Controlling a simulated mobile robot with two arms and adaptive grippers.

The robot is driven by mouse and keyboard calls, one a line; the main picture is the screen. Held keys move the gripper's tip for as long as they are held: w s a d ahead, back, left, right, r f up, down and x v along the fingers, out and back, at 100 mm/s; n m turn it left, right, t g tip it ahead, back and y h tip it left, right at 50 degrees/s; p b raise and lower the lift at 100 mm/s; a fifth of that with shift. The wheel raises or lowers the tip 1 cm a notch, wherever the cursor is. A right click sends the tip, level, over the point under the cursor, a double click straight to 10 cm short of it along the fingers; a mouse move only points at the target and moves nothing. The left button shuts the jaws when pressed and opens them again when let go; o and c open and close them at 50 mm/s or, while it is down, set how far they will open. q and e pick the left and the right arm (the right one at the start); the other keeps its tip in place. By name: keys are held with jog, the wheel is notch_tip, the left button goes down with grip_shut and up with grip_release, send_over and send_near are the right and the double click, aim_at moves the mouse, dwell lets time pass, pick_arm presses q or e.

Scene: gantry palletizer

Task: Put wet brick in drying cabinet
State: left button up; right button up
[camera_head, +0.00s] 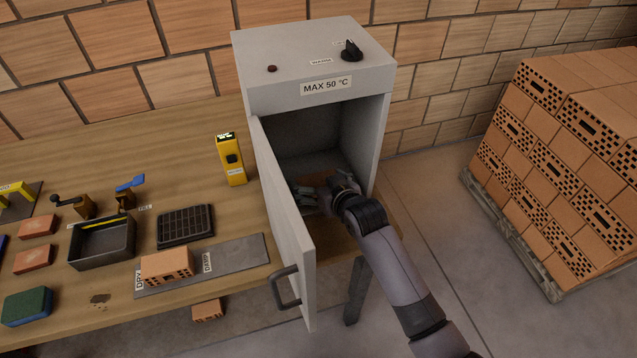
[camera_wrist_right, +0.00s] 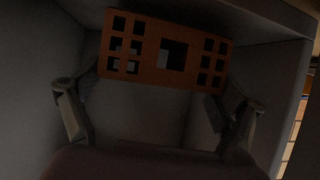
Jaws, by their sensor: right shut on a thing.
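The grey drying cabinet (camera_head: 262,62) stands on the table with its door (camera_head: 283,220) swung open toward me. My right gripper (camera_head: 315,195) reaches into the cabinet's opening. It is shut on an orange-brown brick with square holes, the wet brick (camera_wrist_right: 165,50), which shows between the two fingers in the wrist view. The brick is inside or at the mouth of the dark chamber; whether it touches the cabinet floor is hard to tell. In the head view the brick is mostly hidden by my gripper. My left gripper is not in view.
A perforated brick (camera_head: 167,267) lies on the grey DRY/DAMP plate (camera_head: 235,254). A yellow meter (camera_head: 230,160) stands left of the cabinet. A black tray (camera_head: 102,243) and a dark grid (camera_head: 185,226) are further left. A brick pallet (camera_head: 555,180) stands right, with clear floor between.

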jog(key=shift+f, duration=0.55)
jog(key=shift+f, duration=0.2)
jog(key=o, duration=1.5)
jog(key=shift+s+r, duration=0.1)
jog(key=shift+r, duration=0.1)
jog(key=v, duration=1.1)
jog(key=shift+s+d+r+b, duration=0.2)
jog(key=shift+s+r+b, duration=0.05)
jog(key=shift+s+b, duration=0.1)
